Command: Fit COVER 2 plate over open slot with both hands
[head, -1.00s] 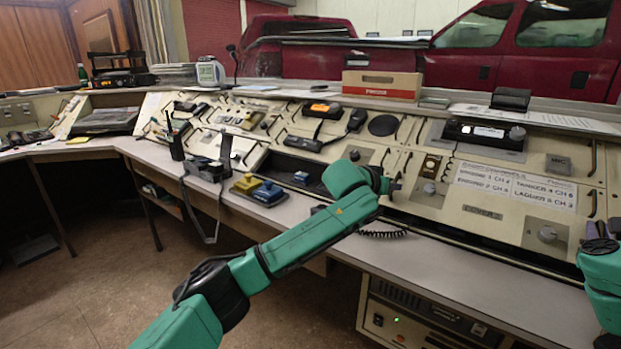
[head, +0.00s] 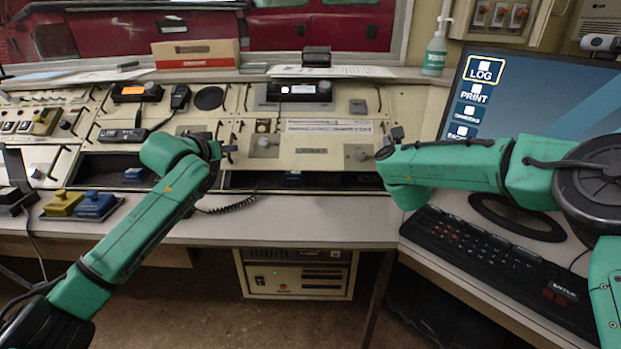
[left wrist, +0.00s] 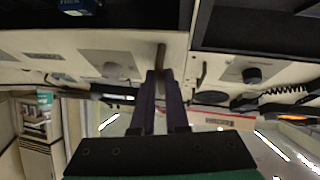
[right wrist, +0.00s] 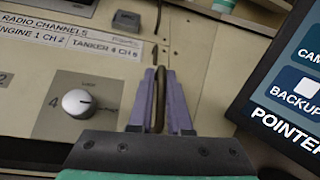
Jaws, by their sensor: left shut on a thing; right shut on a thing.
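The COVER 2 plate (head: 330,157) is a beige panel with knobs and a printed strip, at the centre of the head view. A dark open slot (head: 255,182) with a blue item inside shows just below its lower edge. My left gripper (head: 228,151) is shut on the plate's left handle (left wrist: 161,56). My right gripper (head: 387,146) is shut on its right handle (right wrist: 159,101). The plate's knob and channel labels also show in the right wrist view (right wrist: 40,75). Whether the plate touches the console is unclear.
Another dark open slot (head: 108,167) lies left of the plate. Blue (head: 95,205) and yellow (head: 62,203) units stand on the desk there. A monitor (head: 530,100) and keyboard (head: 490,250) are at the right, close to my right arm. The desk front (head: 300,220) is mostly clear.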

